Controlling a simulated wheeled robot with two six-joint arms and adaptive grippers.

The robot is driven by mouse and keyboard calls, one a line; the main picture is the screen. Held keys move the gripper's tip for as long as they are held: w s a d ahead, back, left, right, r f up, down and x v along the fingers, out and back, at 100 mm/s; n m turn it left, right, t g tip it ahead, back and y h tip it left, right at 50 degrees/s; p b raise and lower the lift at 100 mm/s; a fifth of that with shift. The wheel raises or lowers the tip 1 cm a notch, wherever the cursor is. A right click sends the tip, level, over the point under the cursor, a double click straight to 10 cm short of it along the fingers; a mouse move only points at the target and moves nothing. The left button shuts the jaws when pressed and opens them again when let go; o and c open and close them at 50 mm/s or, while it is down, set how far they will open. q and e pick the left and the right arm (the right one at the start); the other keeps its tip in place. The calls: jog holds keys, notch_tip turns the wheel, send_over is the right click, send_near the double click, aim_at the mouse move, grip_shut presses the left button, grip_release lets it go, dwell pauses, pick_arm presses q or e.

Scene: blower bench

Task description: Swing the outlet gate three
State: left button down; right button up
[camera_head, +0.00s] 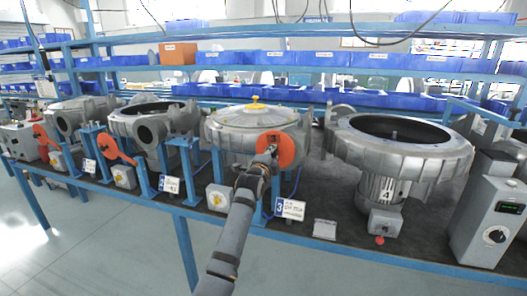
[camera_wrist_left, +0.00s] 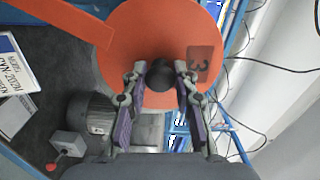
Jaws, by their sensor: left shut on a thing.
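The outlet gate three is an orange disc (camera_head: 289,153) on the front of the third blower (camera_head: 235,128), partly hidden by my gripper in the head view. In the left wrist view the disc (camera_wrist_left: 130,35) fills the upper middle and bears a dark label with a 3; an orange arm (camera_wrist_left: 62,16) runs off it to the upper left. A black round knob (camera_wrist_left: 160,75) stands out from the disc. My left gripper (camera_head: 271,152) is shut on this knob, with one finger on each side, as the wrist view (camera_wrist_left: 160,84) shows. My right gripper is in neither view.
The fourth blower (camera_head: 400,150) stands to the right, with a grey control box (camera_head: 489,222) beyond it. Other orange gates (camera_head: 117,150) are to the left. A number 3 sign (camera_head: 290,209) stands at the bench's front edge. Blue bin shelves line the back.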

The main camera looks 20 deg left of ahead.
pick_arm(q)
jog(key=shift+d+f+m, duration=0.25)
jog(key=shift+d+m, duration=0.05)
jog(key=shift+d, duration=0.15)
jog(key=shift+d+f+m, duration=0.2)
jog(key=shift+d+m, duration=0.1)
jog(key=shift+d, duration=0.15)
jog(key=shift+d+f, duration=0.15)
jog(key=shift+f, duration=0.15)
jog(key=c, duration=1)
grip_release()
jog(key=s, duration=1.2)
